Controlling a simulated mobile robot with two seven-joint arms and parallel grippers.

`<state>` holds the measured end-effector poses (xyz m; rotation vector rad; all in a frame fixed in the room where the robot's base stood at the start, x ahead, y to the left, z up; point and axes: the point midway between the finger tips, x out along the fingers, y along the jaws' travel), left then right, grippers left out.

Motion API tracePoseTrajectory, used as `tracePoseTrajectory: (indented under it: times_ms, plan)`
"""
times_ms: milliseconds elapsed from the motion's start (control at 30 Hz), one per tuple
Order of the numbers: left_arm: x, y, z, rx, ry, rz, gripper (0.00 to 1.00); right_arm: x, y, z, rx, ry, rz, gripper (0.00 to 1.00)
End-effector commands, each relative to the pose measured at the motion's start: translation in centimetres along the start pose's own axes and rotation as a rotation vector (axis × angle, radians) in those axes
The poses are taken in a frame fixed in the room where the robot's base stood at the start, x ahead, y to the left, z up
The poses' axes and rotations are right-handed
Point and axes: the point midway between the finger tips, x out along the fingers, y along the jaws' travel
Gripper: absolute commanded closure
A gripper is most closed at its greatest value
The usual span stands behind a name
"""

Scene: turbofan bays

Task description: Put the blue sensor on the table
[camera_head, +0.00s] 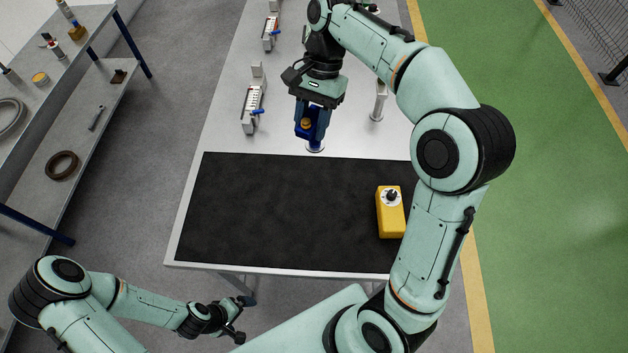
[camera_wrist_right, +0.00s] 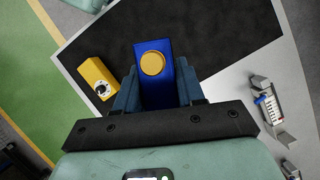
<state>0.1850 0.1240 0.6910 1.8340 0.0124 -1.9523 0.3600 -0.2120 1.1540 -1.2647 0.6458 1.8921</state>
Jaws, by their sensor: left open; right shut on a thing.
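The blue sensor (camera_head: 300,132) is a dark blue block with a round orange-yellow face. My right gripper (camera_head: 312,121) is shut on it, above the far part of the white table (camera_head: 222,133), just beyond the black mat's back edge. In the right wrist view the sensor (camera_wrist_right: 150,94) sits between the two fingers, its round face showing. A small silvery round piece shows just below it; I cannot tell whether they touch. My left gripper (camera_head: 243,318) is open and empty, in front of the table's near edge.
The black mat (camera_head: 270,215) is mostly clear. A yellow box (camera_head: 391,220) with a black knob stands at its right end. A silvery post (camera_head: 378,103) and grey holders with blue levers (camera_head: 253,108) stand farther back. A shelf unit (camera_head: 110,90) is at left.

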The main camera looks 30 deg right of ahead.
Motion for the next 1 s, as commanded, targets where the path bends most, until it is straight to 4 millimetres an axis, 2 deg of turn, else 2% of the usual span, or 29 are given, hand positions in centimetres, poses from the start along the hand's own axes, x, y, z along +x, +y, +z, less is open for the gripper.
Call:
tracePoseTrajectory:
  times_ms: [200,400,500,733,1000]
  plan:
    - [1.1,-0.8,1.3,-0.005,-0.015,-0.005,0.02,5.5,0.3,-2.1,0.005,-0.006,0.008,0.99]
    - [2.1,-1.5,2.2,-0.01,-0.027,-0.009,0.02,10.2,0.2,-4.0,0.003,-0.005,0.007,0.99]
    - [2.3,-1.7,2.4,-0.011,-0.029,-0.01,0.02,11.6,0.2,-4.7,0.002,-0.004,0.005,0.99]
    - [2.5,-1.8,2.6,-0.011,-0.031,-0.011,0.02,13.3,0.1,-5.5,0.001,-0.002,0.003,0.99]
    - [3.1,-2.2,3.1,-0.013,-0.038,-0.013,0.02,17.3,0.1,-7.1,0.001,-0.002,0.003,0.99]
